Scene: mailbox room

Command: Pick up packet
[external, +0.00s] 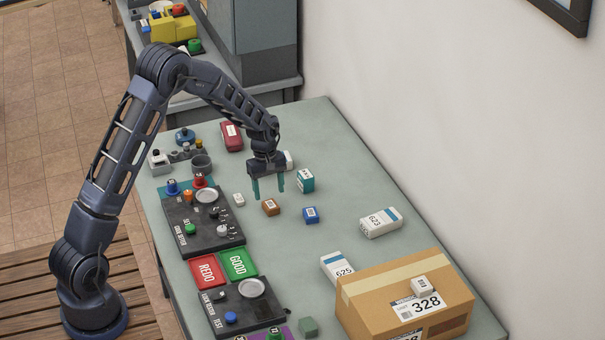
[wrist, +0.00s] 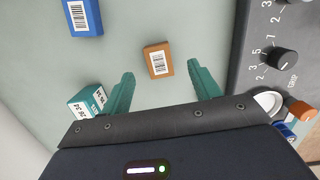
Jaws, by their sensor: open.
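A small orange-brown packet (external: 271,207) with a white barcode label lies on the grey-green table. In the wrist view it (wrist: 159,60) sits ahead of and between my fingertips. My gripper (external: 268,190) is open and empty above the table, pointing down, close to this packet. Its teal fingers also show in the wrist view (wrist: 162,78), spread wide. A blue packet (external: 311,215) lies right of the brown one; it shows at the upper left of the wrist view (wrist: 84,16). A teal and white packet (external: 305,181) stands behind it. Which packet is meant, I cannot tell.
A black control panel (external: 200,226) with knobs stands left of the packets. White boxes (external: 381,222) and (external: 338,268) lie to the right and front. A cardboard box (external: 400,300) fills the front right corner. A red item (external: 231,136) lies at the back. Bare table surrounds the blue packet.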

